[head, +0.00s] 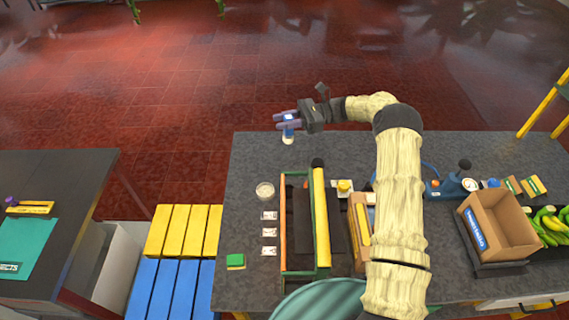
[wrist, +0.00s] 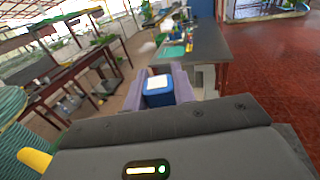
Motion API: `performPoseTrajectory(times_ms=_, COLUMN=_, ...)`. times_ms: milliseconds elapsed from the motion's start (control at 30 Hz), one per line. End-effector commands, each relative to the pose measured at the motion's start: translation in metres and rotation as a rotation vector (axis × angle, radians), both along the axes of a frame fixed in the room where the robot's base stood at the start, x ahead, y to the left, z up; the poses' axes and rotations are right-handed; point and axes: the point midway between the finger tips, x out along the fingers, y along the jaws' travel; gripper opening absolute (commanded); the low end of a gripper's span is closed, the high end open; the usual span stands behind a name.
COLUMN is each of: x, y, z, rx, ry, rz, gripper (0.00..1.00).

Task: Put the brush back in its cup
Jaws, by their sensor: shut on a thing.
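My gripper (head: 287,121) is shut on the brush (head: 288,136), which shows as a blue piece with a pale lower end. It holds the brush above the far left part of the dark table, near its back edge. In the wrist view the blue end of the brush (wrist: 158,91), with a white top, sits between the purple fingers. A small round pale cup (head: 265,191) stands on the table, nearer the robot and a little left of the gripper. The brush is apart from the cup. The cup's inside is too small to make out.
On the dark table (head: 255,160), right of the cup, lies a rack with a yellow bar (head: 321,215). A cardboard box (head: 500,225) stands at right. The back left tabletop is clear.

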Motion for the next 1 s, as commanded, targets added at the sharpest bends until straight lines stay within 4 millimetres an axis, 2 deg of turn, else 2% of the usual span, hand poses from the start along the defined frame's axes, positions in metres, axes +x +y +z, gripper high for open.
performPoseTrajectory(times_ms=300, x=0.0, y=0.0, z=-0.018, rx=0.0, ry=0.0, rz=0.0, gripper=0.03)
performPoseTrajectory(times_ms=633, x=0.0, y=0.0, z=-0.053, rx=0.0, ry=0.0, rz=0.0, gripper=0.03)
performPoseTrajectory(times_ms=1000, x=0.0, y=0.0, z=-0.121, rx=0.0, ry=0.0, rz=0.0, gripper=0.03)
